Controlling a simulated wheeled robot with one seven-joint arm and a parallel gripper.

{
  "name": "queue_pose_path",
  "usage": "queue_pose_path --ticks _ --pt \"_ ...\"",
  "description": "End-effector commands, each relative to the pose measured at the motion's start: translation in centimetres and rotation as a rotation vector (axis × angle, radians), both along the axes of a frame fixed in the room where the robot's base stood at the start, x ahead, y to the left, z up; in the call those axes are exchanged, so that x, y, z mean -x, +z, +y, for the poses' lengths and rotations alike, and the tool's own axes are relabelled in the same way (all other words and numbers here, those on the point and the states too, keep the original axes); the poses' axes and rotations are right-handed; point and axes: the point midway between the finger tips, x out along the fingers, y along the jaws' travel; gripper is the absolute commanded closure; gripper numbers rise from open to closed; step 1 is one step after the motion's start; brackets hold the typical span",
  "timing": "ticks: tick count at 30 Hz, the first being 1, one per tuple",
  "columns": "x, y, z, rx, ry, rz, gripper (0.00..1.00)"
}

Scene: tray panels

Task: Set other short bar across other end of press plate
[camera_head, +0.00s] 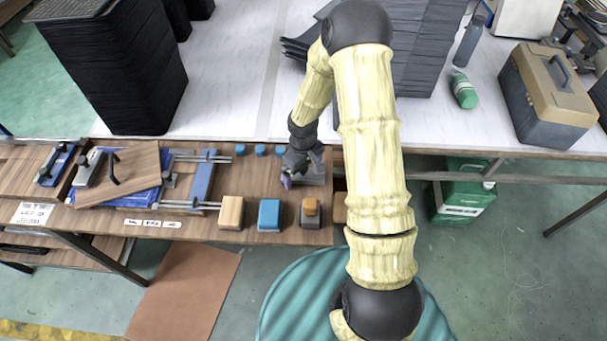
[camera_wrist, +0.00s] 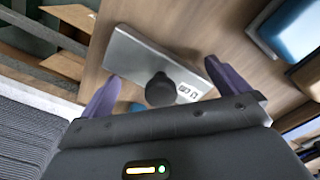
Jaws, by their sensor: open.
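The other short bar (camera_wrist: 135,55) is a grey metal bar with a round black knob (camera_wrist: 160,90) and a small label. It lies on the wooden bench top, and part of it shows beside my gripper in the head view (camera_head: 316,174). My gripper (camera_head: 294,178) is open above it. In the wrist view its purple fingertips (camera_wrist: 168,90) stand apart on either side of the knob; contact cannot be told. The press plate (camera_head: 138,170) is a wooden board with a black handle, lying over blue sheets at the left. A similar grey bar (camera_head: 89,168) lies across its left end.
A blue bar clamp with metal rods (camera_head: 203,180) lies between the plate and my gripper. A wooden block (camera_head: 231,212), a blue block (camera_head: 269,215) and a grey block with an orange top (camera_head: 310,212) line the front edge. Dark stacks (camera_head: 115,65) stand behind.

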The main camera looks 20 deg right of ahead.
Motion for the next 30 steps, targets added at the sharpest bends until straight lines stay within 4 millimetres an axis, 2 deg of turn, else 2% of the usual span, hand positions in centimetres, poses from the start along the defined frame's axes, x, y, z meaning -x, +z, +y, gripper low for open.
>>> queue_pose_path --ticks 11,14,25,28,29,30 --pt "0.01 0.05 0.10 0.000 0.002 0.000 0.00" --pt "0.01 0.05 0.08 0.000 0.001 0.000 0.16" --pt "0.00 0.05 0.05 0.000 0.000 0.000 0.88" --pt "0.01 0.05 0.04 0.000 0.000 0.000 0.89" --pt "-0.03 0.10 0.04 0.000 0.000 -0.001 0.94" --pt "-0.03 0.10 0.04 0.000 0.000 -0.001 0.94"
